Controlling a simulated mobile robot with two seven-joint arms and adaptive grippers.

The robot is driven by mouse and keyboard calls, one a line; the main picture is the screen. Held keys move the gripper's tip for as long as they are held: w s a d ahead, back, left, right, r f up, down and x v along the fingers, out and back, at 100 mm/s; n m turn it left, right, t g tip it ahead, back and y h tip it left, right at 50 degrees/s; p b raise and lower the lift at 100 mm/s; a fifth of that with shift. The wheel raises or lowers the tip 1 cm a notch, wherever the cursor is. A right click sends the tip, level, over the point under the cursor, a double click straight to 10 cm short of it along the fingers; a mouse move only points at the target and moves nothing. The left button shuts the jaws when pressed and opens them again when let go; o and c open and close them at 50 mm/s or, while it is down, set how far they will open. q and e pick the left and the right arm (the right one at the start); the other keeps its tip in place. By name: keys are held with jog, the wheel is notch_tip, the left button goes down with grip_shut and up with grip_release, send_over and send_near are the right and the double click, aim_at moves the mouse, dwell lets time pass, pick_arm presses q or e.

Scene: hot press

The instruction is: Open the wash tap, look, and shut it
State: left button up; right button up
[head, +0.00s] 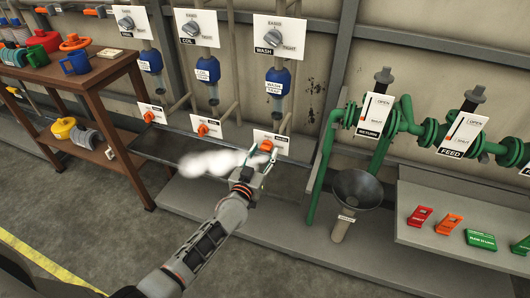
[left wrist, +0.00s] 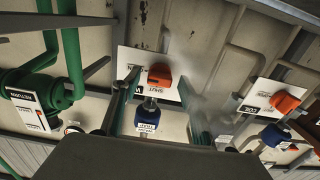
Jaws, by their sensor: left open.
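The wash tap's orange knob (head: 266,145) sits on a white plate at the lower wall, below the blue WASH flask (head: 277,81). My left gripper (head: 256,160) is open just in front of this knob. In the left wrist view, the knob (left wrist: 160,76) lies between the two open fingers (left wrist: 154,98); I cannot tell whether they touch it. A white cloud of steam (head: 208,163) hangs left of the gripper, over the dark tray. Fingers and arm hide part of the area below the tap. My right gripper is out of view.
Other orange knobs (head: 203,129) stand to the left. A dark funnel (head: 357,189) and green pipes with FEED and RETURN valves (head: 375,110) stand to the right. A grey shelf (head: 420,195) holds tags. A wooden rack (head: 105,78) is at left.

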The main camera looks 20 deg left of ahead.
pick_arm(q)
jog(key=shift+w, duration=0.4)
jog(key=c, duration=1.1)
